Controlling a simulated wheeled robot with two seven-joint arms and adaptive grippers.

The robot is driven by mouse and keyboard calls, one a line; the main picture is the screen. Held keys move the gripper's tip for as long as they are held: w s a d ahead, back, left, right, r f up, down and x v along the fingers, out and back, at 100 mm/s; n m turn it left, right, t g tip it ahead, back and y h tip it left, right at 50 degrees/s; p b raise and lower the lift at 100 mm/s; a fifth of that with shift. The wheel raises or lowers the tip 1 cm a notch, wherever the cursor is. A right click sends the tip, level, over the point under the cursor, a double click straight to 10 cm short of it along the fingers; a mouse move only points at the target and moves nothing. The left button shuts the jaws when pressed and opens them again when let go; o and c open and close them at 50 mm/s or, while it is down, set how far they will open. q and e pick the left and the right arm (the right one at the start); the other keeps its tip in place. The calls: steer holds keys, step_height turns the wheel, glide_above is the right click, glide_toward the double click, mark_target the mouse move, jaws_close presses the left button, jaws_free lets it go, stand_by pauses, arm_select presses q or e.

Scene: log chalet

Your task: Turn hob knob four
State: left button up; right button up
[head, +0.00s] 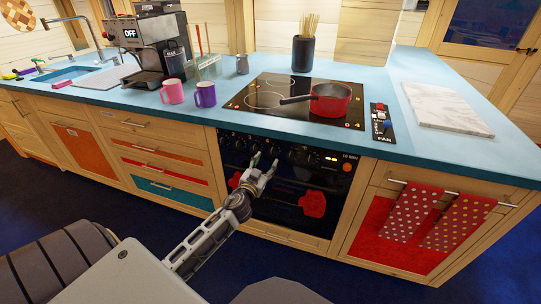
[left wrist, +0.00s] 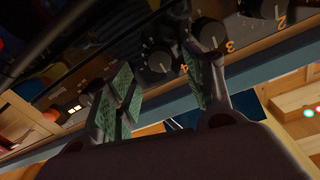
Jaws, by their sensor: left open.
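Hob knob four (left wrist: 160,60) is a dark round knob with a "4" printed beside it, on the black oven front in the left wrist view. Knob three (left wrist: 208,33) and knob two (left wrist: 262,8) sit to its right there. My left gripper (left wrist: 160,88) is open and empty, its green-padded fingers spread below knob four with a visible gap between them. In the head view my left gripper (head: 265,163) is in front of the oven's knob row (head: 298,155) and partly covers it. Contact with any knob cannot be told. My right gripper does not show.
The oven (head: 285,195) has red cloths or mitts on its front. Above it a red pan (head: 330,100) stands on the black hob (head: 262,97). Pink (head: 172,91) and purple (head: 205,94) mugs stand left of the hob. Dotted towels (head: 410,212) hang at the right.

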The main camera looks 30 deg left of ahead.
mark_target(271, 154)
arm_select(q)
steer(key=shift+w+a, duration=0.2)
steer(key=shift+w, duration=0.8)
steer(key=shift+w+a, duration=0.2)
steer(key=shift+w, duration=0.75)
steer(key=shift+w+a, duration=0.2)
steer(key=shift+w, duration=0.8)
steer(key=shift+c, duration=0.2)
steer(key=c, duration=1)
